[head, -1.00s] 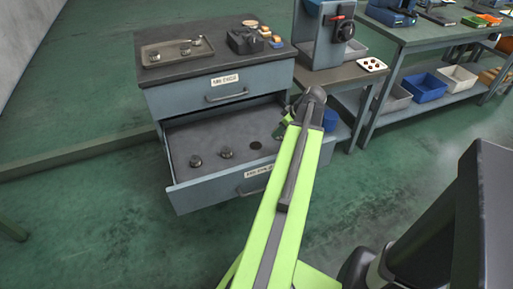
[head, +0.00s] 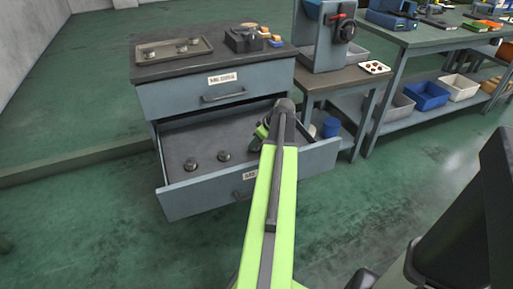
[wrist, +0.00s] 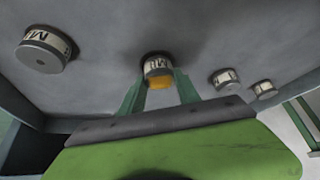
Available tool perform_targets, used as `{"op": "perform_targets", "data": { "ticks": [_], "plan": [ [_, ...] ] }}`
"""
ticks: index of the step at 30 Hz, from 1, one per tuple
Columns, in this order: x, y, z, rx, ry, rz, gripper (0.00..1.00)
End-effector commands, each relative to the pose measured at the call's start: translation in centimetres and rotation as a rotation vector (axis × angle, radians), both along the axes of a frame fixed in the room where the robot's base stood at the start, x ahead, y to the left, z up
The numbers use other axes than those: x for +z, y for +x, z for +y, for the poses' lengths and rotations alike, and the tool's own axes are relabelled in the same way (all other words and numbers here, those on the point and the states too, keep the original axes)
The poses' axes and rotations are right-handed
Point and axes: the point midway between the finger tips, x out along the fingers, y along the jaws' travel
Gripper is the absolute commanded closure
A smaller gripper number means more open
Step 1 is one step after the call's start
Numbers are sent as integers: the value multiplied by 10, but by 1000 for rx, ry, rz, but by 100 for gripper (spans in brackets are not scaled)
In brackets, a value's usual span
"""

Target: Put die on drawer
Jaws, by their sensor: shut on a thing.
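The open drawer (head: 205,187) of the grey cabinet holds short round dies, two showing at its left, a nearer-left die (head: 190,165) and another die (head: 223,156). My gripper (head: 262,131) reaches into the drawer's right part, where my arm hides much of it. In the wrist view my gripper (wrist: 158,78) is shut on a die (wrist: 157,66) with a pale lettered band and an orange patch. It is at or just above the grey drawer floor (wrist: 110,30); I cannot tell if it touches. Other dies stand at the left (wrist: 45,50) and right (wrist: 225,77).
The cabinet top (head: 160,72) bears a tray (head: 205,42) with several dies and a dark block (head: 243,40). A machine (head: 325,40) stands on a bench at the right, with a spotted white plate (head: 374,67). Floor in front is clear.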

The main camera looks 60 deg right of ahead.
Motion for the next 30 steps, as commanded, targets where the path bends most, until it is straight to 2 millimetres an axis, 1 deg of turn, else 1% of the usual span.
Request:
{"op": "perform_targets", "data": {
  "ticks": [6,10,11,15,25,28,30],
  "plan": [
    [1,0,0,0,0,-1,100],
    [-4,0,0,-1,0,-1,100],
    [-2,0,0,0,0,0,57],
    [-2,-1,0,-1,0,0,39],
    [0,-1,-1,-1,0,0,39],
    [7,-2,0,-1,0,0,39],
    [16,-6,0,-2,0,0,39]
  ]
}}
